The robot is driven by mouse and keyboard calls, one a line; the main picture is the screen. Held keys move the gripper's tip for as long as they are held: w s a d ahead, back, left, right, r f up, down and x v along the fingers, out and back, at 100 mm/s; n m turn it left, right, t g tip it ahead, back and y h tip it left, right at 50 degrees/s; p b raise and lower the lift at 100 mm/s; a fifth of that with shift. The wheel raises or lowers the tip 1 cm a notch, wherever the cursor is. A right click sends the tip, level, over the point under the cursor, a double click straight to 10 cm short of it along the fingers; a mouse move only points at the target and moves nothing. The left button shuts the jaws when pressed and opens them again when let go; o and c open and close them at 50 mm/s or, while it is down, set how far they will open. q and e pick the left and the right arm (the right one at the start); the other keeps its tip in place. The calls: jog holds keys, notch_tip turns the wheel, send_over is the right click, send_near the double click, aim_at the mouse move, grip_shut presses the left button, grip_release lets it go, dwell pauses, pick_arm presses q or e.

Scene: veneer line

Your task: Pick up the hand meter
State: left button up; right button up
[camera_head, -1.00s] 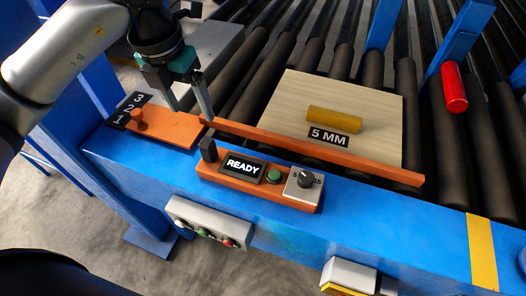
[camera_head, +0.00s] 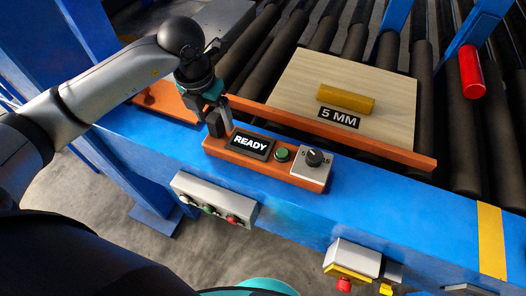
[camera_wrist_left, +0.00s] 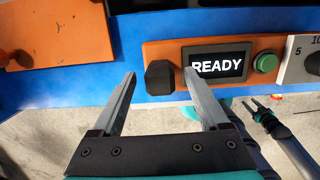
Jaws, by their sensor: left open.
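No part is labelled as the hand meter. A small black upright block (camera_head: 214,123) at the left end of the orange READY console (camera_head: 214,147) may be it; I cannot be sure. In the left wrist view the block (camera_wrist_left: 160,78) shows at the console's left end, between my fingertips. My left gripper (camera_head: 221,112) is open and points down at the block. Contact between fingers and block cannot be made out. What looks like my right gripper (camera_wrist_left: 262,105) shows small at the right of the left wrist view; its jaw state is unclear.
The console has a READY display (camera_head: 251,145), a green button (camera_head: 282,154) and a dial (camera_head: 314,158). Behind an orange rail (camera_head: 340,145) lies a pale board (camera_head: 300,82) with a yellow cylinder (camera_head: 346,98). A red cylinder (camera_head: 471,72) is at the right. The blue beam right of the console is mostly clear.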

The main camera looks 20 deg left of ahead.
pick_arm(q)
jog(key=shift+f, duration=0.5)
grip_shut()
jog(key=shift+w+r, duration=0.1)
dwell(1.0)
